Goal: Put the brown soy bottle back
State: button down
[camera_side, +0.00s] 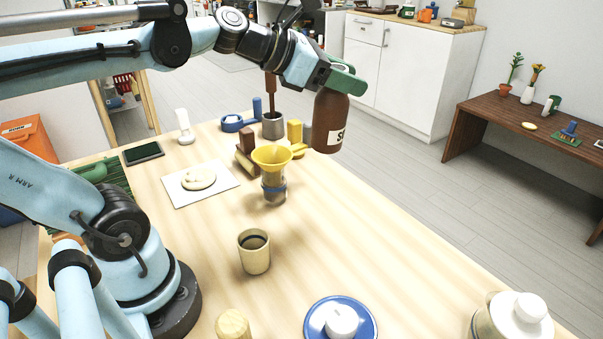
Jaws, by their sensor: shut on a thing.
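The brown soy bottle (326,128) hangs upright from my gripper (340,83), with part of a white label showing at its right. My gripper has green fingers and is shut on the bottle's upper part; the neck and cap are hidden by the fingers. The bottle appears raised near the far right edge of the wooden table (370,240). I cannot tell exactly how high it is or whether its base is over the tabletop.
Left of the bottle stand a yellow funnel (272,156) on a clear jar, a yellow object (295,133), a brown block (246,143) and a grey metal cup (272,128). A beige cup (254,257) and blue plate (312,309) are nearer. The table's right middle is clear.

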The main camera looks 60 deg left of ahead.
jog(key=s+d+f+m+g+h, duration=0.1)
jog(key=s+d+f+h, duration=0.1)
jog(key=d, duration=0.5)
jog(key=s+d+f+m+g+h, duration=0.1)
jog(key=s+d+f+m+h, duration=0.1)
jog(key=s+d+f, duration=0.3)
jog(key=s+d+h, duration=0.1)
jog(key=s+d, duration=0.1)
jog(key=d, duration=0.1)
jog(key=shift+f+m+g+h, duration=0.25)
jog(key=shift+m+g+h, duration=0.05)
jog(key=shift+g, duration=0.1)
jog(key=shift+s, duration=0.1)
jog(key=w+a+f, duration=0.7)
jog(key=a+f, duration=0.1)
jog(key=f, duration=0.2)
jog(key=shift+w+a+f, duration=0.3)
jog(key=shift+a, duration=0.05)
jog(key=shift+f, duration=0.15)
jog(key=c, duration=0.5)
grip_release()
jog(key=shift+c, duration=0.2)
